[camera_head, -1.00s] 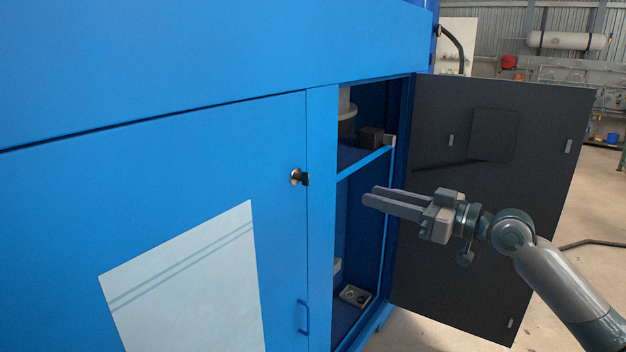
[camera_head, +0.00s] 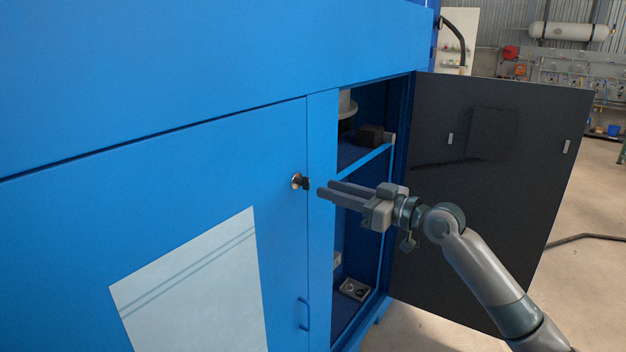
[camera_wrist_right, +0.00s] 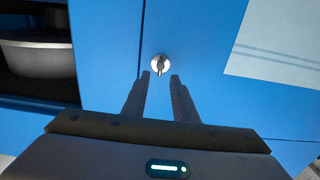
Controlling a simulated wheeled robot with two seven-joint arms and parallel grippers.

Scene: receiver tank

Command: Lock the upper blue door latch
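The upper latch (camera_head: 300,181) is a small black knob on a silver round base, near the right edge of the closed blue door (camera_head: 220,190). In the right wrist view the latch (camera_wrist_right: 161,64) sits just beyond and between my fingertips, its knob pointing roughly down in that picture. My right gripper (camera_head: 326,189) is a short way to the right of the latch in the head view, fingers apart and pointing at it. It also shows in the right wrist view (camera_wrist_right: 159,76), open and empty. I see no contact with the latch. My left gripper is not in view.
A blue handle (camera_head: 303,315) is lower on the same door. To the right, a dark door (camera_head: 490,180) stands open beside the cabinet's shelf (camera_head: 365,160), which bears a dark box (camera_head: 370,135). A pale panel (camera_head: 195,285) is on the blue door.

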